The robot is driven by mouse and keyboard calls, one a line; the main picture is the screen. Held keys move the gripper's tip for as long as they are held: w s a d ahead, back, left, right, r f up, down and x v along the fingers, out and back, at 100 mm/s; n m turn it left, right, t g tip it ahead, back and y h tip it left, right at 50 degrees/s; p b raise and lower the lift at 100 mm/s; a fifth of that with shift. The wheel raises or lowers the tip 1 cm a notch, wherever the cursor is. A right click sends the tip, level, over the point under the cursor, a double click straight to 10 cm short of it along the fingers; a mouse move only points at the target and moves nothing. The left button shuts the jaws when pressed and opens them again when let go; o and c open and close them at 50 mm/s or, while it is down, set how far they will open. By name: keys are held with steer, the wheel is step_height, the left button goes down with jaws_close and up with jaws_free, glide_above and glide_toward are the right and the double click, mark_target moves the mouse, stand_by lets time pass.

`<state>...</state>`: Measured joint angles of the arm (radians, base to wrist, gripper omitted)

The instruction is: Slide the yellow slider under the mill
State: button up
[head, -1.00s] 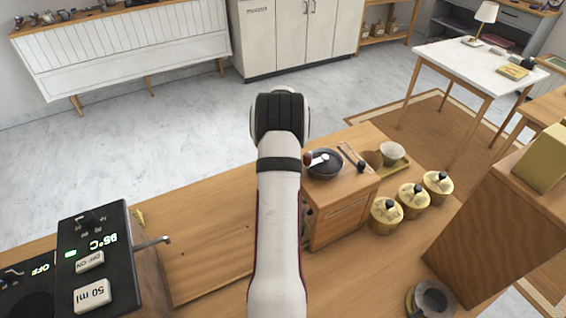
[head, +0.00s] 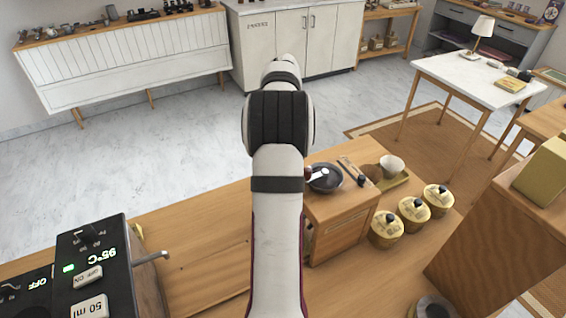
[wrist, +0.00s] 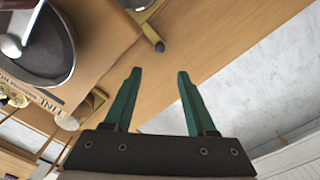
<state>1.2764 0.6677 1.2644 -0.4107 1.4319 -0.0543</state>
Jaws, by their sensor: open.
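What looks like the mill is a wooden box with a dark bowl (head: 324,178) on top and a drawer-like front (head: 345,226). The bowl (wrist: 48,62) and part of the box also show at the upper left of the wrist view. I cannot identify the yellow slider for certain; a yellowish flat tray (head: 398,180) lies right of the box, and a small yellow piece (head: 137,232) is partly hidden by the black machine. My gripper (wrist: 159,74) is open and empty, its green fingers apart above the wooden counter's edge. In the head view my arm hides it.
Several yellow-lidded canisters (head: 413,209) stand right of the box, and a white cup (head: 391,166) is behind them. A black machine (head: 92,268) with a metal lever stands at the front left. The wooden counter (head: 205,250) between machine and arm is mostly clear.

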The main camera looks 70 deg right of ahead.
step_height(320, 180, down, 16)
steer(key=m, duration=1.7)
steer(key=shift+s+r, duration=0.1)
steer(key=shift+r, duration=0.05)
jaws_close()
stand_by(0.3)
